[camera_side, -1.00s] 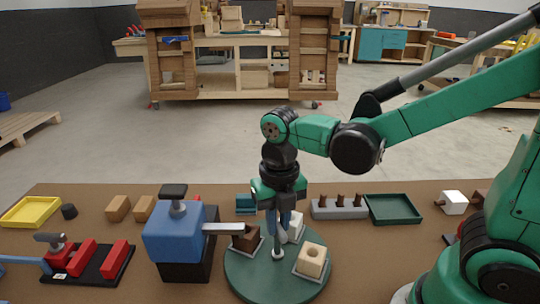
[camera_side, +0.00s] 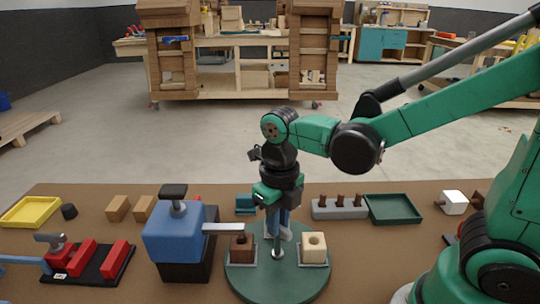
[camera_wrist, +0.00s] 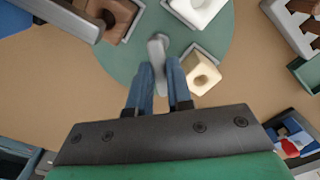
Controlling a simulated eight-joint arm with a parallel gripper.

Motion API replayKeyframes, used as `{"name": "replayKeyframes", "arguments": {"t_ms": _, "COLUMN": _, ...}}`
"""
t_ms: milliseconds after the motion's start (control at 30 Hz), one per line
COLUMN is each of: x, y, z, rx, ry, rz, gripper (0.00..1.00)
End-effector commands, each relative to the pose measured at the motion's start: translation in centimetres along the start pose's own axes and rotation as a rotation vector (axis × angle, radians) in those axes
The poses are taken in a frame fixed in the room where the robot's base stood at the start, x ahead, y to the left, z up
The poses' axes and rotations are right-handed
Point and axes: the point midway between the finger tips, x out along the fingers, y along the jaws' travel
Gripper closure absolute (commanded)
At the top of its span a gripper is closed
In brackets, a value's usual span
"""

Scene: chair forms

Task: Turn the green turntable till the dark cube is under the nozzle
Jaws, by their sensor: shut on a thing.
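The round green turntable (camera_side: 278,285) lies flat on the bench, with a pale grey handle (camera_wrist: 158,48) at its middle. My gripper (camera_side: 278,236) points down with its blue fingers shut on this handle, as the wrist view (camera_wrist: 164,68) also shows. The dark brown cube (camera_side: 242,250) sits on the turntable's left side. The grey nozzle arm (camera_side: 222,227) reaches from the blue machine (camera_side: 174,234); its end overlaps the cube's far edge in the side view, so exact alignment is unclear. A cream cube (camera_side: 314,246) sits at right. A white cube (camera_wrist: 196,10) is mostly hidden behind my fingers in the side view.
A grey block with brown pegs (camera_side: 340,209) and a dark green tray (camera_side: 392,209) stand behind at right. A red-and-black fixture (camera_side: 88,262) and a yellow tray (camera_side: 30,212) are at left.

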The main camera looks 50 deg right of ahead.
Motion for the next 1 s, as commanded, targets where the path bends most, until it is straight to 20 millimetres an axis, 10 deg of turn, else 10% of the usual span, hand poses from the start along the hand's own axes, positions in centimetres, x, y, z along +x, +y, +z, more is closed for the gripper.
{"name": "replayKeyframes", "arguments": {"t_ms": 667, "x": 0.05, "y": 0.03, "z": -0.11, "rx": -0.032, "ry": 0.003, "rz": 0.001, "gripper": 1.0}}
{"name": "replayKeyframes", "arguments": {"t_ms": 700, "x": 0.05, "y": 0.03, "z": -0.11, "rx": -0.032, "ry": 0.003, "rz": 0.001, "gripper": 0.76}}
{"name": "replayKeyframes", "arguments": {"t_ms": 800, "x": 0.04, "y": 0.02, "z": -0.09, "rx": -0.032, "ry": 0.003, "rz": 0.001, "gripper": 0.53}}
{"name": "replayKeyframes", "arguments": {"t_ms": 1000, "x": 0.02, "y": 0.01, "z": -0.04, "rx": -0.031, "ry": 0.001, "rz": 0.0, "gripper": 0.53}}
